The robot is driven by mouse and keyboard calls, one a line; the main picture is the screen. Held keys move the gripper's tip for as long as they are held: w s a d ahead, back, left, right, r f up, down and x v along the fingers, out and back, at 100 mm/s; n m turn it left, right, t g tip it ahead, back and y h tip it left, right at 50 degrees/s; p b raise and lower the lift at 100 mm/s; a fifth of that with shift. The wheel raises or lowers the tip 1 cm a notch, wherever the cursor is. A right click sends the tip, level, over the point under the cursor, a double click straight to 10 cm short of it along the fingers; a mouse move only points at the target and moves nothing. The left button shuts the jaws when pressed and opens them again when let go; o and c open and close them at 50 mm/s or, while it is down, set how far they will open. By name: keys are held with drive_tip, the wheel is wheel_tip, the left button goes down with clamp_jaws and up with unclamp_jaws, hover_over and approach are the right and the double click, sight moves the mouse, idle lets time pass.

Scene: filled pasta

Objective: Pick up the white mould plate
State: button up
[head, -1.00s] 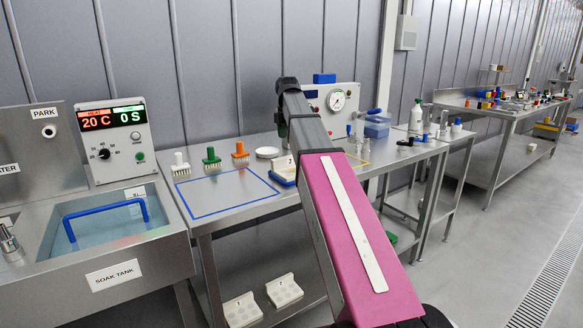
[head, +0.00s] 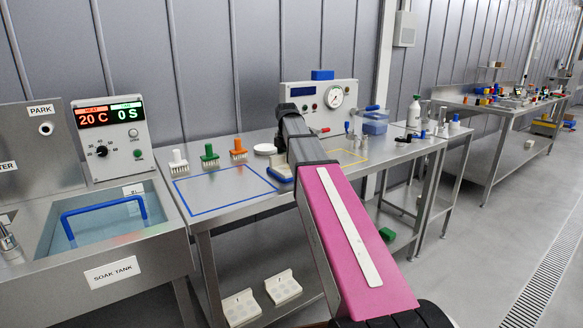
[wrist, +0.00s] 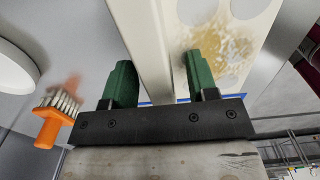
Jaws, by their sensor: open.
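A white mould plate (wrist: 252,35) with round cavities and yellowish-brown residue fills the top right of the wrist view. In the head view only a sliver of the plate on its blue-edged base (head: 281,173) shows on the bench, mostly behind my arm. My gripper (wrist: 158,65) is open, with one green finger on each side of the plate's upright white edge. The left finger stands apart from that edge; the right finger overlaps the cavity face. I cannot tell whether either finger touches. My fingers are hidden in the head view.
An orange brush (head: 238,149) and a white round disc (head: 265,149) stand close by; green and white brushes are farther left. A blue-outlined bench area (head: 222,190) is empty. A gauge panel (head: 318,98) stands behind. Two white plates (head: 240,306) (head: 283,288) lie on the lower shelf.

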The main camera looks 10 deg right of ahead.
clamp_jaws()
idle(0.3)
